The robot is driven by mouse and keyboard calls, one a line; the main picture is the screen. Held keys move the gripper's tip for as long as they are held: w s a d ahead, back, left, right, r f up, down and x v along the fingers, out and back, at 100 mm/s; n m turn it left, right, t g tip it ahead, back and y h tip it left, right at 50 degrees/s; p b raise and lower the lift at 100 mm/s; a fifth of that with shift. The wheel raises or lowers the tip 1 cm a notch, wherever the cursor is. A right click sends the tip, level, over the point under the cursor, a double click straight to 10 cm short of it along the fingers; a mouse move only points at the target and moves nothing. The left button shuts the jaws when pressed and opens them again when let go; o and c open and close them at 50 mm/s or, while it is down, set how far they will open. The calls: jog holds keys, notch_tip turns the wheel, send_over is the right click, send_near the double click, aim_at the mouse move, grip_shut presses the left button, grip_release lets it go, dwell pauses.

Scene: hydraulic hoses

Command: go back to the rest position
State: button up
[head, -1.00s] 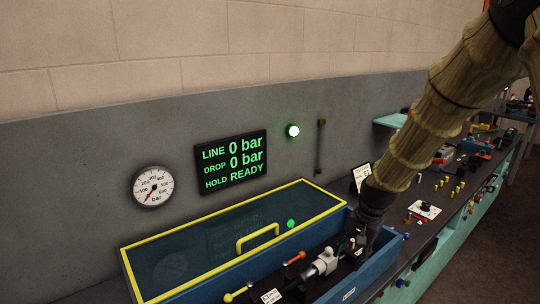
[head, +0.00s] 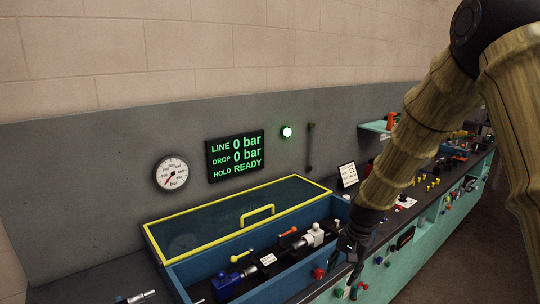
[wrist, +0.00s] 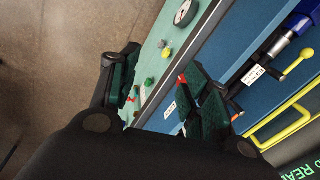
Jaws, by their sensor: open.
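My gripper (head: 352,262) hangs in front of the blue test box's right front corner in the head view, at the end of my tan-sleeved arm. In the wrist view my gripper (wrist: 165,95) is open, its two dark green pads wide apart with nothing between them. The blue box (head: 215,258) holds a blue pump-like part (head: 228,284), a grey-white fitting (head: 313,238) and yellow and orange levers. The gripper is apart from the fitting and levers.
The wall display (head: 236,156) reads LINE 0 bar, DROP 0 bar, HOLD READY. A pressure gauge (head: 172,173) and a lit green-white lamp (head: 287,132) are beside it. The teal bench front (head: 400,262) carries several coloured knobs. Floor at the right is free.

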jog(key=s+f+n+b, duration=0.1)
jog(key=s+f, duration=0.5)
jog(key=f, duration=0.4)
jog(key=s+d+f+n+g+h+b, duration=0.1)
jog(key=s+f, duration=0.5)
jog(key=f, duration=0.3)
jog(key=s+f+n+b, duration=0.1)
jog(key=s+f, duration=0.4)
jog(key=f, duration=0.5)
jog(key=s+f+n+b, duration=0.1)
jog(key=s+f, duration=0.4)
jog(key=s, duration=0.7)
jog(key=s+f+n+b, duration=0.1)
jog(key=s+f+n, duration=0.2)
jog(key=s, duration=0.9)
jog(key=shift+f, duration=0.95)
jog(key=shift+d, duration=0.1)
jog(key=shift+c, duration=1)
jog(key=shift+s+d, duration=0.1)
jog(key=shift+s, duration=0.05)
jog(key=shift+c, duration=0.3)
